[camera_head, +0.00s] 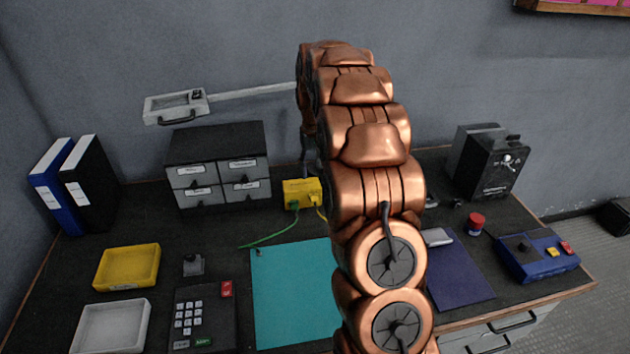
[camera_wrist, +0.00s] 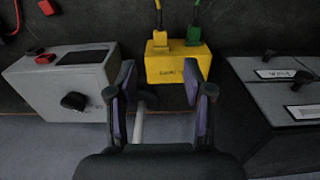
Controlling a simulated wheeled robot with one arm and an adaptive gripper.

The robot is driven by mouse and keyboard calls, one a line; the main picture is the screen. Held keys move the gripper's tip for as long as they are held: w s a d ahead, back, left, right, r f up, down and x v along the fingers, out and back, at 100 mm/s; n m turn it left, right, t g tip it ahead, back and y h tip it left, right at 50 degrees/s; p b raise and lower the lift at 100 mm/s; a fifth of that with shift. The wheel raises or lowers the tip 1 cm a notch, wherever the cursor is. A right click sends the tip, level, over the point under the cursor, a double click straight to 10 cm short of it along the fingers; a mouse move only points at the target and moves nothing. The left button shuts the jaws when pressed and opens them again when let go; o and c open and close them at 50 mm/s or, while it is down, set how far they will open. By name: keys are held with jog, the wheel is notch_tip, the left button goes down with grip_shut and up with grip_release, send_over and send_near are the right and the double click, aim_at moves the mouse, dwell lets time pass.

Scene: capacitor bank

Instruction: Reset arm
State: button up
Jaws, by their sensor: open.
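My copper arm (camera_head: 370,140) reaches from the lower middle of the head view up and away over the desk. It hides most of my gripper there. In the wrist view my gripper (camera_wrist: 160,70) is open, with its two purple-padded fingers apart and nothing held between them. Past the fingertips is a yellow box (camera_wrist: 165,66) with a yellow and a green plug in it. It also shows in the head view (camera_head: 297,193), just left of my arm. A thin light rod shows between the fingers.
A grey box (camera_wrist: 40,90) with a black knob and red switch is left in the wrist view. A black box (camera_head: 495,165) and a blue control box (camera_head: 535,262) are at right.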

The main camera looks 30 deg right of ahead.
jog(key=shift+r, duration=0.75)
jog(key=s+a+r+n+p, duration=0.1)
jog(key=s+a+r, duration=0.3)
jog(key=s+a, duration=0.4)
jog(key=s+a+r+n+p, duration=0.1)
jog(key=s+a+r+p, duration=0.1)
jog(key=s+a+r, duration=0.45)
jog(key=s+a+f+n+g+p, duration=0.1)
jog(key=s+a, duration=0.4)
jog(key=s, duration=0.7)
jog(key=s+a+f+n+p, duration=0.1)
jog(key=s+a, duration=0.4)
jog(key=s, duration=0.7)
jog(key=shift+s+f+n+g, duration=0.2)
jog(key=shift+n+g, duration=0.1)
jog(key=shift+g, duration=0.1)
